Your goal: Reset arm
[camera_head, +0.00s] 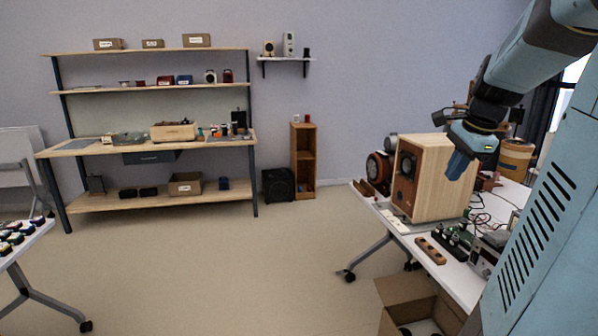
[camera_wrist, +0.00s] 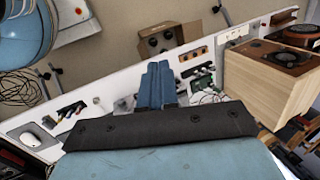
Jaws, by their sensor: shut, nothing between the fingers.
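My gripper (camera_head: 458,166) hangs from my arm at the right of the head view, in front of the side of a wooden speaker cabinet (camera_head: 437,185). Whether it touches the cabinet cannot be told from that view. In the wrist view my gripper (camera_wrist: 160,68) has its two blue fingers side by side, shut and empty, above the white table (camera_wrist: 118,84). The speaker cabinet (camera_wrist: 262,90) stands to the right of the fingers there, apart from them.
An open cardboard box (camera_head: 418,300) stands on the floor by the white table (camera_head: 452,272), which carries electronics and a wooden block (camera_head: 430,250). A shelf workbench (camera_head: 150,147) stands against the back wall. The floor in the middle is clear.

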